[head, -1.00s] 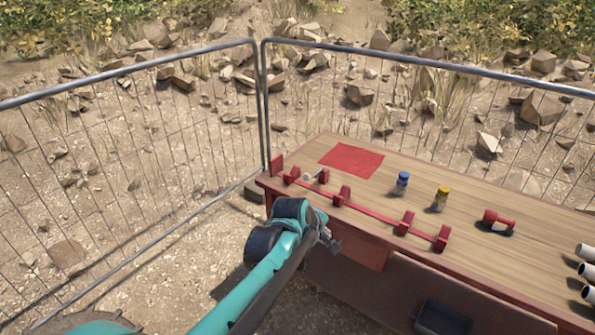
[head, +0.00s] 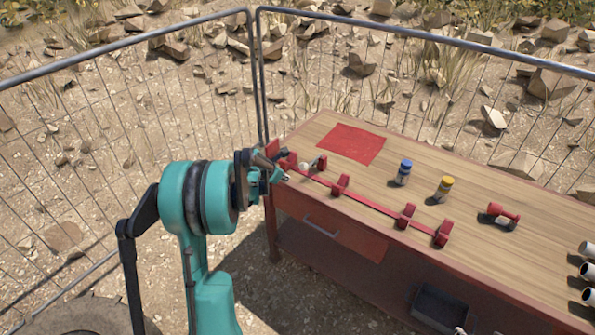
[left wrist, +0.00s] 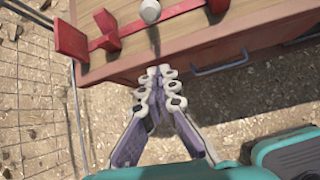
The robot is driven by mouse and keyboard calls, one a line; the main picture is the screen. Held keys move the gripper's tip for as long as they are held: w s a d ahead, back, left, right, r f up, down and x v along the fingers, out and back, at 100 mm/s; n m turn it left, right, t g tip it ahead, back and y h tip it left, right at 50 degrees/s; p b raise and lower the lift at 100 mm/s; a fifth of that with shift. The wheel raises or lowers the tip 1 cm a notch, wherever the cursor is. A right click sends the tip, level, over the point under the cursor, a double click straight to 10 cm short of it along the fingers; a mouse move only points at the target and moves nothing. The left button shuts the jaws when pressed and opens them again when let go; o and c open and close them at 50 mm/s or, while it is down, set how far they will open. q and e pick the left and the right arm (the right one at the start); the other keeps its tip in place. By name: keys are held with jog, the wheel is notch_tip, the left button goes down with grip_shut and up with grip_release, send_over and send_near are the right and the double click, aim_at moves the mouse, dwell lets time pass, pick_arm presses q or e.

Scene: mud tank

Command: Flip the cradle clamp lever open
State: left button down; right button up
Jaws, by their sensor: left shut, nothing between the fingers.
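The red cradle (head: 375,207) is a long rail with several upright blocks along the front edge of the wooden workbench. Near its left end is the clamp lever with a pale round knob (head: 303,166); the knob also shows at the top of the left wrist view (left wrist: 150,11). My left gripper (head: 283,177) is at the bench's left front corner, close to the lever. In the left wrist view its fingertips (left wrist: 158,72) are together and empty, in front of the bench edge, apart from the knob. My right gripper is not in view.
The workbench (head: 470,175) carries a red mat (head: 351,143), a blue-capped bottle (head: 403,173), a yellow-capped bottle (head: 443,188), a red tool (head: 503,213) and white tubes (head: 587,270). A drawer (head: 335,222) is below. A wire fence (head: 100,140) stands behind and left.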

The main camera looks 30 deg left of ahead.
pick_arm(q)
jog(key=w+f+b, duration=0.4)
jog(key=w, duration=0.4)
jog(key=shift+w+d, duration=0.3)
jog(key=shift+d, duration=0.1)
